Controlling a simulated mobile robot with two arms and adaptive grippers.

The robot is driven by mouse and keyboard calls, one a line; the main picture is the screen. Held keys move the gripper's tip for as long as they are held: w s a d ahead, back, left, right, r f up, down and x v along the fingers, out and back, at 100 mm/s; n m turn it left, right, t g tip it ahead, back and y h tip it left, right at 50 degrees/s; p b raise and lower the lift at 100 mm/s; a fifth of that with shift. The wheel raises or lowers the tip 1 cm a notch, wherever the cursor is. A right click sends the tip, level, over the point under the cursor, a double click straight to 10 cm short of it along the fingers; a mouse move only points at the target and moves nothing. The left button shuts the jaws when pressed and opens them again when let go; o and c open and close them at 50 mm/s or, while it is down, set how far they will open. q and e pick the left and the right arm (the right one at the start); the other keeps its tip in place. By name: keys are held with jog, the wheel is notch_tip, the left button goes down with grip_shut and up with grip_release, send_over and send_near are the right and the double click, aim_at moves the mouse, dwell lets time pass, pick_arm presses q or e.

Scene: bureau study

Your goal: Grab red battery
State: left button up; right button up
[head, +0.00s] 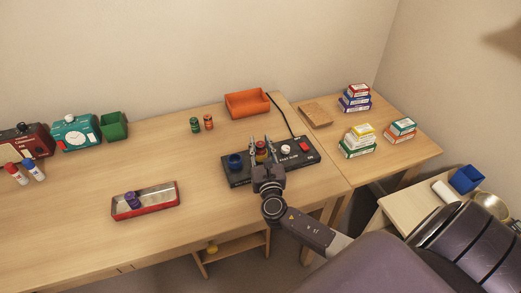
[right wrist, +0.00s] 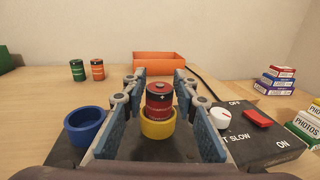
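The red battery (right wrist: 159,97) stands upright in a yellow cup (right wrist: 157,124) on the black charger box (head: 236,176). In the head view the red battery (head: 261,147) shows between the fingers of my right gripper (head: 262,146). In the right wrist view the fingers of my right gripper (right wrist: 158,100) stand on both sides of the battery, with gaps between them and it. The gripper is open. The battery's lower part is hidden inside the yellow cup. My left gripper is not in view.
A blue cup (right wrist: 87,125) sits left on the charger; a white knob (right wrist: 223,117) and red switch (right wrist: 257,117) sit right. Green (head: 194,125) and orange (head: 208,122) batteries stand behind. A purple battery (head: 132,199) lies in a red-rimmed tray (head: 160,205). An orange bin (head: 247,104) stands at the back.

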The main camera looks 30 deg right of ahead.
grip_shut()
